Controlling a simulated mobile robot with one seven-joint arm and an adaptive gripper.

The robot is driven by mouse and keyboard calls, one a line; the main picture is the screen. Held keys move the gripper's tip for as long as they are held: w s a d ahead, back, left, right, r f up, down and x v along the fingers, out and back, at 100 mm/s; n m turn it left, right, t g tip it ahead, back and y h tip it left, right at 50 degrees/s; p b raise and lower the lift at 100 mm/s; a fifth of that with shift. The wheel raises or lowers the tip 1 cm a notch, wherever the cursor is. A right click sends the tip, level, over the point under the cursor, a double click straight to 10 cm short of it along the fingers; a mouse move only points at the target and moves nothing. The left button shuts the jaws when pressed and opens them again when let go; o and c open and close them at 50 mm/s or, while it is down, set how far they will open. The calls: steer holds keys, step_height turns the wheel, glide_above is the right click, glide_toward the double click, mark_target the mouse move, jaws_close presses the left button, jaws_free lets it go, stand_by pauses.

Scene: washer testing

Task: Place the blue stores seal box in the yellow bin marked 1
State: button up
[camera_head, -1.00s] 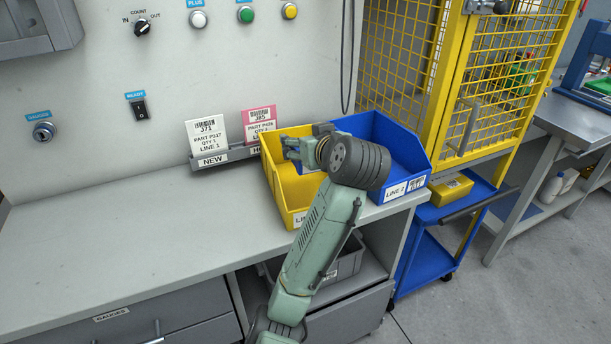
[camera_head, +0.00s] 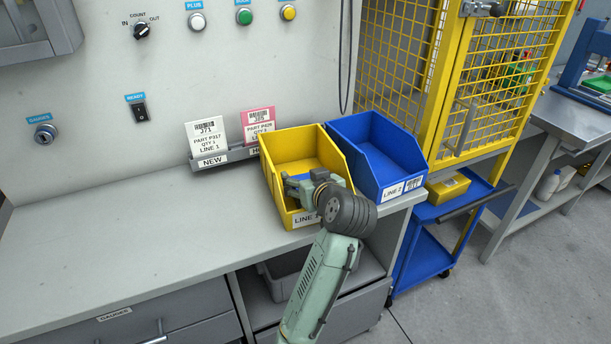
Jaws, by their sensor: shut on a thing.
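The yellow bin (camera_head: 278,197) stands on the bench at its right part, open at the top. Its front label starts with "LINE"; my wrist covers the rest. My gripper (camera_head: 291,184) is over the front part of this bin, pointing left, its fingers within the bin's outline. It is shut on the blue stores seal box, of which only a small blue patch (camera_head: 299,177) shows at the fingers. The rest of the box is hidden by my gripper. I cannot tell whether the box touches the bin floor.
A blue bin (camera_head: 368,178) labelled LINE 2 stands right beside the yellow one. A rack with a white card (camera_head: 207,138) and a pink card (camera_head: 259,121) is behind left. The bench top (camera_head: 130,230) at left is clear. A blue trolley (camera_head: 425,262) stands to the right.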

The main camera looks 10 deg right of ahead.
steer(key=shift+f, duration=0.15)
steer(key=o, duration=1.3)
steer(key=shift+f+b, duration=0.1)
steer(key=shift+b, duration=0.2)
